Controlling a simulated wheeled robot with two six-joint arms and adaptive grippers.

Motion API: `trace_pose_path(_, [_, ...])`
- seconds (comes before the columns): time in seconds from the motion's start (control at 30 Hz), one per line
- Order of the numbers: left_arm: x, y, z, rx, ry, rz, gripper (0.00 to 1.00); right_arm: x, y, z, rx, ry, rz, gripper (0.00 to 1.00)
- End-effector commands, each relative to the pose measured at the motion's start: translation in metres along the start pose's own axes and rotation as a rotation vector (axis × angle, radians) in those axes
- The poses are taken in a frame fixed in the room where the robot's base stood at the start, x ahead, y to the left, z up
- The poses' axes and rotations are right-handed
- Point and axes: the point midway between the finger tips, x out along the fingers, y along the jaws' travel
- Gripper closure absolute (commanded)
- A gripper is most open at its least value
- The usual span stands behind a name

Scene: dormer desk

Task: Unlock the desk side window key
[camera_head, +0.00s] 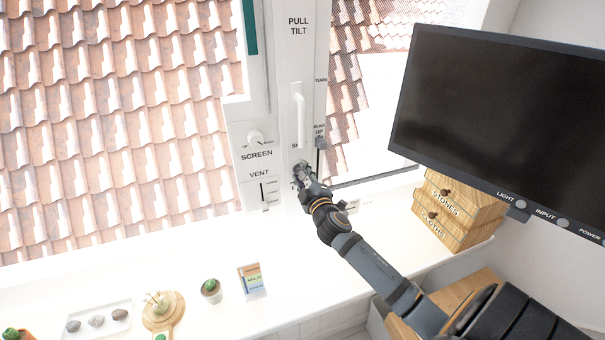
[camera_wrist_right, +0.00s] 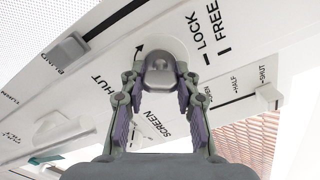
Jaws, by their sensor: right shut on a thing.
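The window key (camera_wrist_right: 158,70) is a grey, rounded knob on a pale round base, seen in the right wrist view. LOCK and FREE are printed beside it, each with a short tick, and a small dark arrow is near its base. My right gripper (camera_head: 301,172) reaches the white window post below the upright handle (camera_head: 299,115). It is shut on the key, with one finger on each side. In the head view the gripper hides most of the key. My left gripper is not in view.
The screen knob (camera_head: 255,137), vent slider (camera_head: 263,193) and blind slider (camera_head: 320,142) are close around the gripper. A monitor (camera_head: 490,120) and wooden drawers (camera_head: 455,210) stand at the right. A small cactus (camera_head: 210,289) and a card (camera_head: 252,280) stand on the white sill.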

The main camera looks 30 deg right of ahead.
Motion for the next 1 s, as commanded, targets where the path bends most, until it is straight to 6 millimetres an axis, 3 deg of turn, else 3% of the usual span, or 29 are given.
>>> trace_pose_path(0.5, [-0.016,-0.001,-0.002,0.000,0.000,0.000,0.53,0.000,-0.001,0.000,-0.401,0.000,-0.001,1.00])
trace_pose_path(1.0, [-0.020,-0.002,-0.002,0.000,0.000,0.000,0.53,0.000,-0.002,0.001,-0.530,0.000,-0.001,1.00])
